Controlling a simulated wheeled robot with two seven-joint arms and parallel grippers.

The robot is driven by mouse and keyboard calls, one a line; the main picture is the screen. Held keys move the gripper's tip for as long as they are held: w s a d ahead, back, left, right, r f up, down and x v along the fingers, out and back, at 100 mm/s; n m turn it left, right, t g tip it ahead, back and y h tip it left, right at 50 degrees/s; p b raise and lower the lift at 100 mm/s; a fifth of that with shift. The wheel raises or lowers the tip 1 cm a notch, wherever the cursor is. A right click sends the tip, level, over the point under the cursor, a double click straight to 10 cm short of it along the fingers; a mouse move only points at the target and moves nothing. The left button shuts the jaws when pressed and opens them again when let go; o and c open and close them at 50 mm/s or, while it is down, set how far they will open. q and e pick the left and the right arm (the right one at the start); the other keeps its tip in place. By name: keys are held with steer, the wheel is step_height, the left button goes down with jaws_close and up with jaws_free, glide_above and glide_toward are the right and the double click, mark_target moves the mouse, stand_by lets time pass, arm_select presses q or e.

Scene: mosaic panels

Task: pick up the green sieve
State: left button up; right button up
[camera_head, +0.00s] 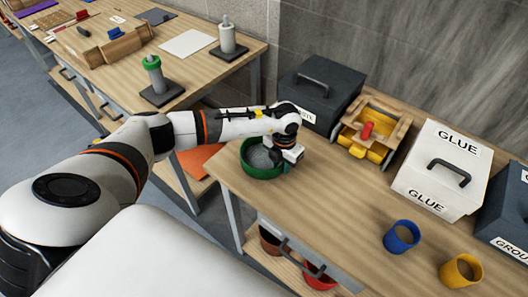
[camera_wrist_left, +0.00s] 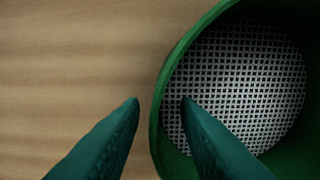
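The green sieve (camera_head: 259,172) stands on the wooden bench near its left corner, with its round grey mesh facing up. It also shows in the left wrist view (camera_wrist_left: 245,80), filling the right half. My left gripper (camera_head: 291,157) is over the right side of the sieve. In the left wrist view its two dark green fingers (camera_wrist_left: 160,102) are apart, on either side of the sieve's rim: one appears outside over the wood, the other over the mesh. I cannot tell how deep they reach. My right gripper is not in view.
Behind the sieve are a dark lidded box (camera_head: 318,90) and a yellow-and-wood carrier (camera_head: 371,128). A white GLUE box (camera_head: 440,168), blue cup (camera_head: 401,237) and yellow cup (camera_head: 461,271) stand right. The bench between sieve and blue cup is clear.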

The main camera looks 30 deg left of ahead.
arm_select(q)
jaws_close()
steer(key=shift+r, duration=0.1)
